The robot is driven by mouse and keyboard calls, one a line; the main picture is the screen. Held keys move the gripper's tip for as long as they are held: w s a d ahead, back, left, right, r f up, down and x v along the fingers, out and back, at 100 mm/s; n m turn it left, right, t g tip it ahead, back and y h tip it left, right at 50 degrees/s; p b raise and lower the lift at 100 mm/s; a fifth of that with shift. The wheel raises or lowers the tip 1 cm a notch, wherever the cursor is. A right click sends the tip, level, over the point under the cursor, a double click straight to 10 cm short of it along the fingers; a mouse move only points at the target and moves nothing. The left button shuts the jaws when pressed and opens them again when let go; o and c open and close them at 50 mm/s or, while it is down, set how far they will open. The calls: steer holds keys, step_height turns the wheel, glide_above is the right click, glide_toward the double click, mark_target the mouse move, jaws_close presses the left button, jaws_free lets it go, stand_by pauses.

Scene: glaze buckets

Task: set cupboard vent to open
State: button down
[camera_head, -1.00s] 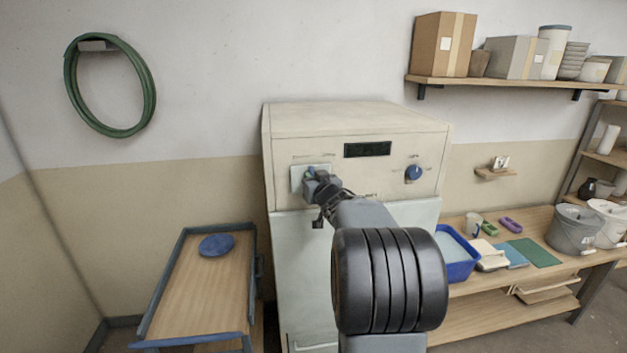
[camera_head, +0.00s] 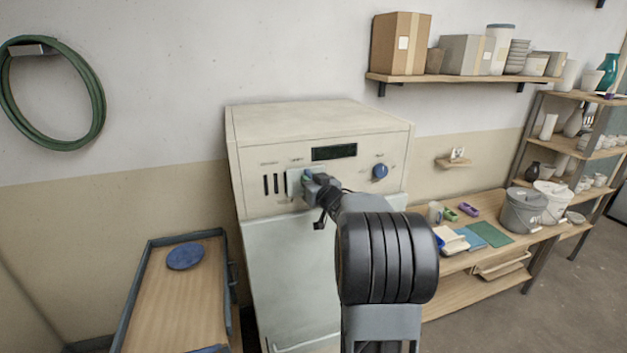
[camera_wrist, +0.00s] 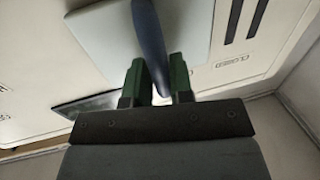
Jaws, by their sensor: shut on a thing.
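The cupboard (camera_head: 318,250) is a cream cabinet against the wall. Its vent is a row of dark slots (camera_head: 276,184), uncovered on the upper front, with a pale sliding plate (camera_head: 292,184) just to their right. The plate also shows in the wrist view (camera_wrist: 195,35), with two dark slots (camera_wrist: 256,20) clear of it. A blue upright handle (camera_wrist: 150,40) stands out from the plate. My gripper (camera_wrist: 158,66) is shut on this handle, one green fingertip on each side. In the head view my gripper (camera_head: 308,180) is at the plate and partly hides it.
A dark display (camera_head: 334,152) and a blue knob (camera_head: 380,172) are to the right on the same panel. A trolley (camera_head: 150,300) with a blue disc stands at left. A workbench (camera_head: 470,215) with buckets and a shelf (camera_head: 450,78) with boxes are at right.

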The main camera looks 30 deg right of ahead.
steer(key=c, duration=1.1)
jaws_free()
steer(key=shift+d, duration=0.1)
steer(key=s+a+b, duration=0.1)
steer(key=s+b, duration=0.1)
steer(key=s, duration=1.2)
steer(key=shift+a+b, duration=0.15)
steer(key=shift+b, duration=0.2)
steer(key=shift+w, duration=0.1)
